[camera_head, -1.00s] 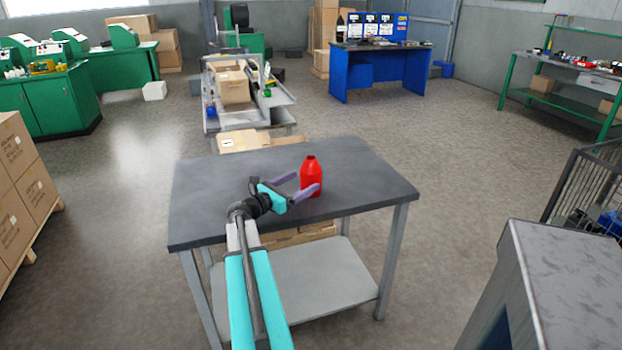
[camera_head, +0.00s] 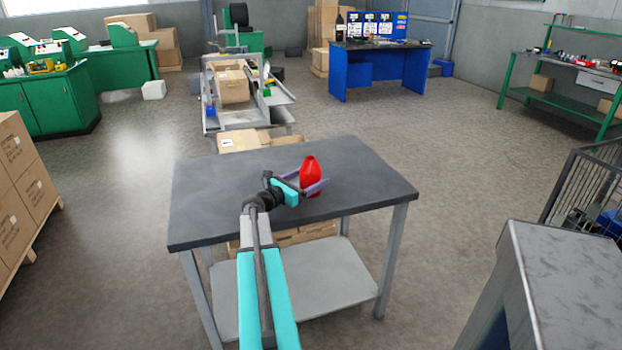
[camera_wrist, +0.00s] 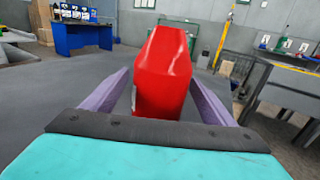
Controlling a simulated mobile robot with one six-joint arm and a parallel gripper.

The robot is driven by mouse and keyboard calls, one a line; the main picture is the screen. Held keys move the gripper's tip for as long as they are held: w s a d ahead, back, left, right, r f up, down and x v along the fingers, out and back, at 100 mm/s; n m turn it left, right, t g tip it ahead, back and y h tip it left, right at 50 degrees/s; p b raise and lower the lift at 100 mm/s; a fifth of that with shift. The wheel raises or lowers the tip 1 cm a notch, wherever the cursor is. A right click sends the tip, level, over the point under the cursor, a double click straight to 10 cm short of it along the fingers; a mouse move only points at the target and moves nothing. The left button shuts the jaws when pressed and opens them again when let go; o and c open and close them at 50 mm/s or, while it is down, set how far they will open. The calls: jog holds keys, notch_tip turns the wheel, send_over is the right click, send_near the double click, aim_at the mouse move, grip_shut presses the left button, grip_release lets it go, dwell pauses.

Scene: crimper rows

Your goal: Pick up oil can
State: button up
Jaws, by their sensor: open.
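The red oil can (camera_head: 311,172) stands on the dark grey table top (camera_head: 230,205), a little right of its middle. In the wrist view the can (camera_wrist: 163,75) is between the two purple fingers, close in front of the palm, and appears slightly tilted. My gripper (camera_head: 313,184) is open around the can, with a finger to each side. The can's lower part is partly hidden by the near finger and the palm.
The table top is otherwise clear. Cardboard boxes (camera_head: 240,141) stand just behind the table. A grey cabinet (camera_head: 565,290) stands at the near right, and stacked cartons (camera_head: 22,172) stand at the left. The floor around the table is open.

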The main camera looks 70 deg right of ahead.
aim_at(304, 172)
jog(key=shift+c, duration=0.5)
jog(key=c, duration=1.2)
jog(key=shift+r, duration=0.3)
jog(key=shift+r, duration=1.35)
jog(key=shift+a+r, duration=0.15)
jog(key=shift+a, duration=0.05)
jog(key=a, duration=0.5)
jog(key=s+a+r, duration=0.1)
jog(key=a, duration=0.4)
jog(key=s+a, duration=0.1)
jog(key=a, duration=0.4)
jog(key=shift+s+r+b, duration=0.15)
jog(key=shift+r+b, duration=0.05)
jog(key=shift+b, duration=0.15)
